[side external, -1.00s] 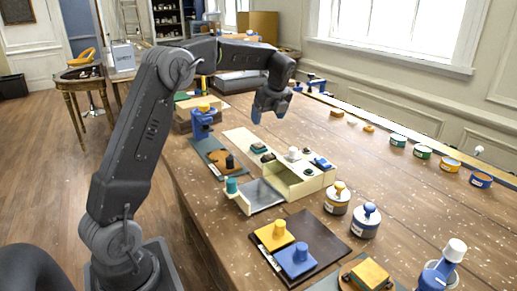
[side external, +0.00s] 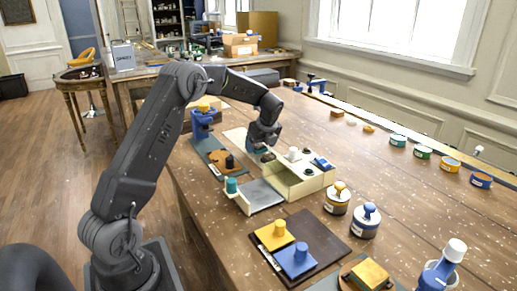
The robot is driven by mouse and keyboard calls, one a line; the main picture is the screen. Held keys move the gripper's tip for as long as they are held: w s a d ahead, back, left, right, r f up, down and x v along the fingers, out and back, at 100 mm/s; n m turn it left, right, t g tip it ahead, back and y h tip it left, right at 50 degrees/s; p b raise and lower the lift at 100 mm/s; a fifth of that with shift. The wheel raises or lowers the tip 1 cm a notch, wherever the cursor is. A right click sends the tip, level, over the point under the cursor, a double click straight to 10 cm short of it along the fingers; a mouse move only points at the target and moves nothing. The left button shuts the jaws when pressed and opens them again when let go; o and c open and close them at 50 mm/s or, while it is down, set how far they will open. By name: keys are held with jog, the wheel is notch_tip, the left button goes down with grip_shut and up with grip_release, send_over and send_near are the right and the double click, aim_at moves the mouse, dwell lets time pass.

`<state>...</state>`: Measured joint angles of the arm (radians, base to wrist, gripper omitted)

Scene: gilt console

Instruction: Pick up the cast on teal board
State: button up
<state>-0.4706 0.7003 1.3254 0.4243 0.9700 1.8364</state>
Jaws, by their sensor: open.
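My gripper (side external: 261,149) is open, low over the left part of the cream tray (side external: 286,190); its fingertips are small and partly merge with dark green pieces there, so contact cannot be told. A teal-grey board (side external: 207,147) lies left of the tray. On it are a brown piece (side external: 216,156) and a dark knobbed piece (side external: 230,161), with a blue stand (side external: 202,122) at its back. Which piece is the cast is unclear.
The tray also holds a white knob (side external: 293,153) and a blue piece (side external: 321,163). A teal cylinder (side external: 231,185) stands at its left. A dark brown board (side external: 325,231) bears yellow and blue knobbed blocks. Jars (side external: 337,198) stand to the right.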

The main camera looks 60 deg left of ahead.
jog(key=shift+a+f, duration=0.1)
jog(key=shift+f, duration=0.15)
jog(key=shift+c, duration=0.4)
jog(key=c, duration=0.9)
jog(key=shift+r, duration=0.1)
jog(key=shift+c, duration=0.2)
